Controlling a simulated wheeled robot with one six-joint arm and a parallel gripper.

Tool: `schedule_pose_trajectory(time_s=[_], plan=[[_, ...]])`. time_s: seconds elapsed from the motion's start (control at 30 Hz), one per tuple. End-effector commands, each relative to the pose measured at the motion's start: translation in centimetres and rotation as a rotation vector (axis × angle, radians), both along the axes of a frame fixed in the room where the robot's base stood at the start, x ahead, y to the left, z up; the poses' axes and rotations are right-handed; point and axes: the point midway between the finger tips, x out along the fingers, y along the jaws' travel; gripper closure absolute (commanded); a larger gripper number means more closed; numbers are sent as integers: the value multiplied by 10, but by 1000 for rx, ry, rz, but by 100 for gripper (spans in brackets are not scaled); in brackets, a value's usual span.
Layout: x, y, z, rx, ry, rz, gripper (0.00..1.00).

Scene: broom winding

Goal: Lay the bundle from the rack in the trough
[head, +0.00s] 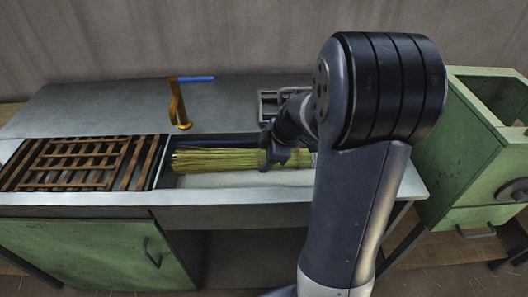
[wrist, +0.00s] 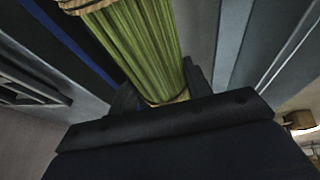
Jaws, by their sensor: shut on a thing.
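The bundle (head: 215,159) is a sheaf of yellow-green straw, lying lengthwise from left to right in the head view. My gripper (head: 284,157) is shut around its right part. In the wrist view the green stalks (wrist: 139,45) run up between the fingers, with a tie near my gripper (wrist: 160,98) and another at the far end. The trough (head: 240,180) is the pale-floored basin in the bench, and the bundle is over it or in it. I cannot tell whether it touches the floor. The rack (head: 75,162) is the brown slatted wooden grid at the left.
A blue bar (head: 215,143) runs along the trough's back side. An orange upright fitting with a blue handle (head: 179,103) stands behind on the metal bench (head: 90,107). A green bin (head: 475,150) is at the right. A grey metal frame (head: 270,100) is behind my arm.

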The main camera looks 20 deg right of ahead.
Motion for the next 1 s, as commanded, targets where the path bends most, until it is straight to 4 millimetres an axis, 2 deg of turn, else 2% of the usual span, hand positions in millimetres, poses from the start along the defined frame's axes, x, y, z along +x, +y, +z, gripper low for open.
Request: schedule_pose_trajectory(time_s=[0.7,1.0], plan=[[0,0,-82,0,-1,-1,77],[0,0,-90,0,0,0,77]])
